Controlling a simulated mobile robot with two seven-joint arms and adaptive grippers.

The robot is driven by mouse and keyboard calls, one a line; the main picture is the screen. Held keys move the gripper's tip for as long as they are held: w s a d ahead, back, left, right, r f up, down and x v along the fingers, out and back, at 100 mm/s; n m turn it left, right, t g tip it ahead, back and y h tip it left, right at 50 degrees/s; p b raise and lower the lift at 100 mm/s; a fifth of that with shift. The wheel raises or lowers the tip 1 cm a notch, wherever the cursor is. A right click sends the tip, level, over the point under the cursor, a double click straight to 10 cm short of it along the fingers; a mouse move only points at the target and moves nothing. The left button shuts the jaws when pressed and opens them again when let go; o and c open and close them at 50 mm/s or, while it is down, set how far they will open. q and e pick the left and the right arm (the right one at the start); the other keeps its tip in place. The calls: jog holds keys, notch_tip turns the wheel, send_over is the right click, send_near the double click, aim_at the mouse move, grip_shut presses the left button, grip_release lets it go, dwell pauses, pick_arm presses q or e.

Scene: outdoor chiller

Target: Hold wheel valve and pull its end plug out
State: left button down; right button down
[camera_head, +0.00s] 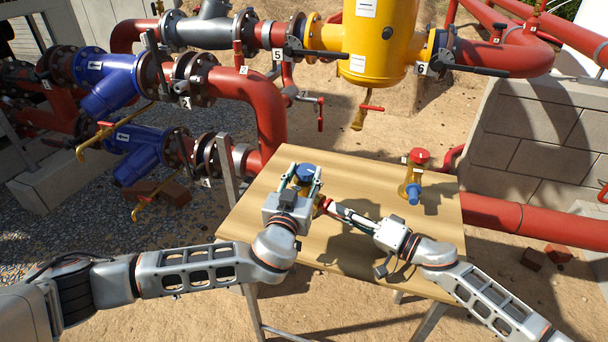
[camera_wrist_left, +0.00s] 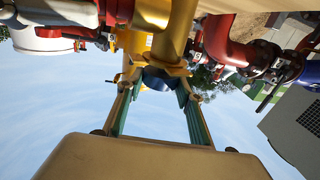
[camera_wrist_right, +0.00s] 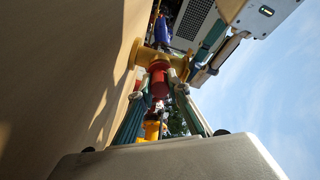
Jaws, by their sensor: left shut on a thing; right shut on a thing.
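A yellow wheel valve with a blue wheel (camera_head: 305,171) is on the wooden table, mostly hidden by my left gripper. My left gripper (camera_head: 306,178) is shut on this valve at the blue wheel, which also shows between the fingers in the left wrist view (camera_wrist_left: 155,80). A red end plug (camera_head: 321,203) sits at the valve's near side. My right gripper (camera_head: 329,206) is shut on the plug. In the right wrist view the red plug (camera_wrist_right: 158,76) lies between the fingertips, against the yellow flange (camera_wrist_right: 147,60). I cannot tell how deep it sits.
A second yellow valve (camera_head: 411,178) with a red wheel and a blue plug stands on the table (camera_head: 352,178) to the right. The table's right front is bare. Red pipes (camera_head: 262,110), blue filters (camera_head: 108,80) and a yellow tank (camera_head: 375,40) stand behind the table. A block wall (camera_head: 540,125) is at right.

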jog(key=shift+v, duration=2.65)
jog(key=c, duration=2.6)
grip_release()
grip_shut()
pick_arm(q)
jog(key=c, duration=1.3)
grip_release()
jog(key=shift+o, duration=0.2)
jog(key=shift+s, duration=0.1)
jog(key=v, duration=1.2)
